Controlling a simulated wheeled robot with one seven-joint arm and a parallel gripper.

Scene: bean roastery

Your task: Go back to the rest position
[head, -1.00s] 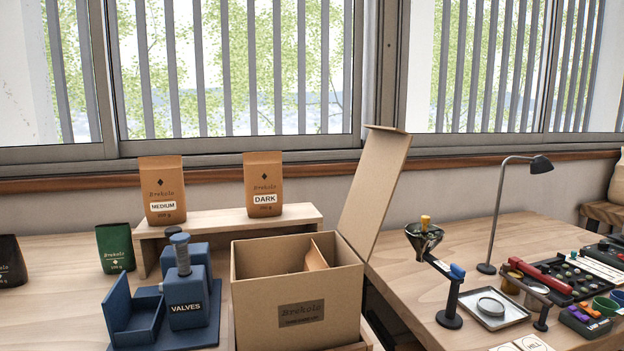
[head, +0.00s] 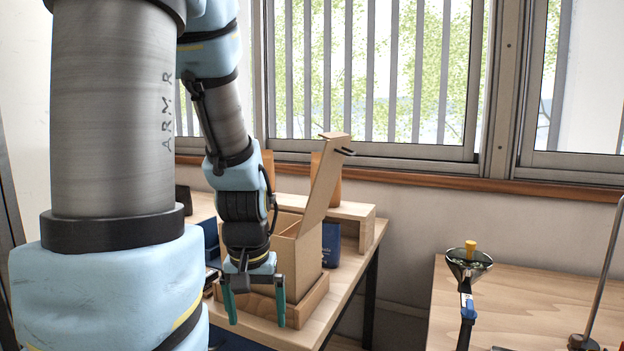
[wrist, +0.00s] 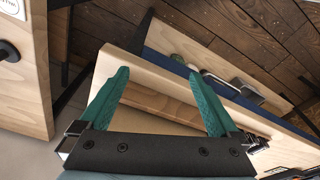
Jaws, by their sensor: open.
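My gripper (head: 254,300) hangs in front of the cardboard box on the left bench in the head view, its two green fingers apart and pointing down. Nothing shows between the fingers. In the wrist view the gripper (wrist: 165,95) is also open, with pale wooden edges beyond the fingers. My arm covers much of the left side of the head view.
The open cardboard box (head: 310,255) stands in a wooden tray (head: 300,312), its lid upright. Behind it is a wooden riser (head: 352,212) with brown bags (head: 327,180) partly hidden.

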